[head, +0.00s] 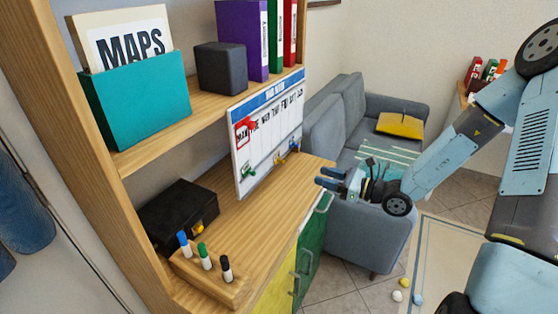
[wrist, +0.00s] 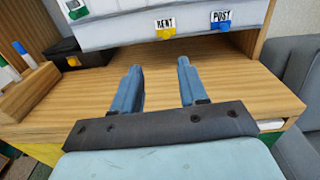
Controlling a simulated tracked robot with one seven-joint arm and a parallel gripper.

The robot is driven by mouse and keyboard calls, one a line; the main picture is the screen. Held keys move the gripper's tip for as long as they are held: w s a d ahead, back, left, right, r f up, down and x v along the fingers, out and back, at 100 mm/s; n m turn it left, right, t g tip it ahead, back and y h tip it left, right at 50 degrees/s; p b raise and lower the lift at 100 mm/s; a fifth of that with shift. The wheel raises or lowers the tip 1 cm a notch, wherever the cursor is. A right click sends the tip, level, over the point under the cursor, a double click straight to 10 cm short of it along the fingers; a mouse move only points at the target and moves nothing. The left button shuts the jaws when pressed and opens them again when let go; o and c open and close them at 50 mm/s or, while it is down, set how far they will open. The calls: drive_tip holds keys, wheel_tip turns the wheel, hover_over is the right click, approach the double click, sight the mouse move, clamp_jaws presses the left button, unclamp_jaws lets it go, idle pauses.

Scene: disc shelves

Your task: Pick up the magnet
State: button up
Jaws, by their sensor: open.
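A white calendar board (head: 270,132) stands upright on the wooden shelf and carries several magnets. A red magnet (head: 243,131) is near its upper left, and a green magnet (head: 248,170) is near its lower left. A yellow magnet (wrist: 166,33) sits under a RENT card and a blue magnet (wrist: 221,26) under a POST card, along the board's lower part. My gripper (wrist: 158,66) is open and empty over the shelf, in front of and apart from the board. In the head view, my gripper (head: 328,176) is right of the board.
A black box (head: 178,215) and a wooden block (head: 210,282) with three markers stand on the shelf at left. The shelf surface (wrist: 160,75) below my fingers is clear. A grey sofa (head: 366,232) stands beyond the shelf.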

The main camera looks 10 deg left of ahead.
sight(280, 159)
drive_tip(key=shift+m, duration=0.3)
drive_tip(key=x, duration=0.9)
drive_tip(key=w+x, duration=0.1)
drive_tip(key=x, duration=0.4)
drive_tip(key=shift+d+f, duration=0.2)
drive_tip(key=shift+c, duration=0.2)
clamp_jaws()
